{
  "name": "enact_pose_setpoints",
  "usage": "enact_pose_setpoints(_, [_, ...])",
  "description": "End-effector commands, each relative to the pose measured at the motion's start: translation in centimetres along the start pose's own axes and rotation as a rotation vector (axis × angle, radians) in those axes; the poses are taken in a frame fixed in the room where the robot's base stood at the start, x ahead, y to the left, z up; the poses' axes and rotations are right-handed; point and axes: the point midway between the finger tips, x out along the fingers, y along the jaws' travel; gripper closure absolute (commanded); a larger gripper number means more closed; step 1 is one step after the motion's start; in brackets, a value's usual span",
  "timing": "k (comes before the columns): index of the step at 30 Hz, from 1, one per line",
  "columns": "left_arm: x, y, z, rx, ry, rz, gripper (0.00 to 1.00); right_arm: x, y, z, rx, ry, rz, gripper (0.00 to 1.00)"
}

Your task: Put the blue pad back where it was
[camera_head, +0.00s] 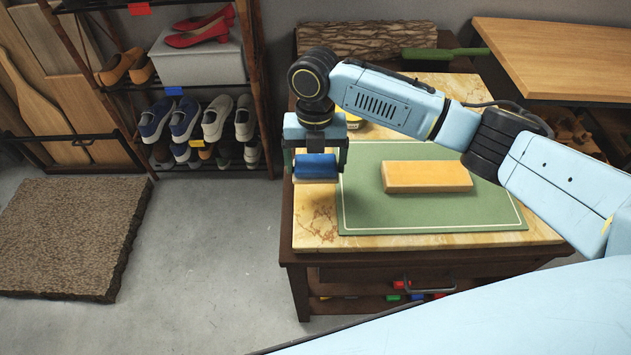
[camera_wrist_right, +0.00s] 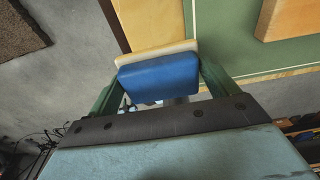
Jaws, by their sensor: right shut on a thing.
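The blue pad (camera_head: 317,166) is held between the fingers of my right gripper (camera_head: 317,168), above the left edge of the table. In the right wrist view the blue pad (camera_wrist_right: 159,76) has a cream layer along its far side and sits between the two green fingers. The table (camera_head: 313,229) has a marbled top and carries a green mat (camera_head: 430,214) with a white border line. A tan block (camera_head: 427,176) lies on the mat, to the right of the pad and apart from it. My left gripper is not in view.
A green-handled brush (camera_head: 442,53) and a log-textured block (camera_head: 366,38) lie at the table's back. A shoe rack (camera_head: 262,85) stands to the left. A brown mat (camera_head: 68,238) lies on the floor. The table's front left corner is bare.

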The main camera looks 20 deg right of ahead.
Motion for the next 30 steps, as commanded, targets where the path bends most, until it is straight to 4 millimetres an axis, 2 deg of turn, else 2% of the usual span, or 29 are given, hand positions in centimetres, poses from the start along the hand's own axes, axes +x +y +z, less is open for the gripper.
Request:
enact_pose_setpoints(13, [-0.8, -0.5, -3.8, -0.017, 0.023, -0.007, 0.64, 5.1, 0.0, 0.6, 0.001, 0.000, 0.001, 0.32])
enact_pose_setpoints(29, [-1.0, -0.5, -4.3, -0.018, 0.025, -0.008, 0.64, 5.9, 0.0, 0.7, 0.003, 0.000, 0.001, 0.32])
enact_pose_setpoints(30, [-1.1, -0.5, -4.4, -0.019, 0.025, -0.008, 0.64, 6.0, 0.0, 0.7, 0.002, 0.000, 0.001, 0.12])
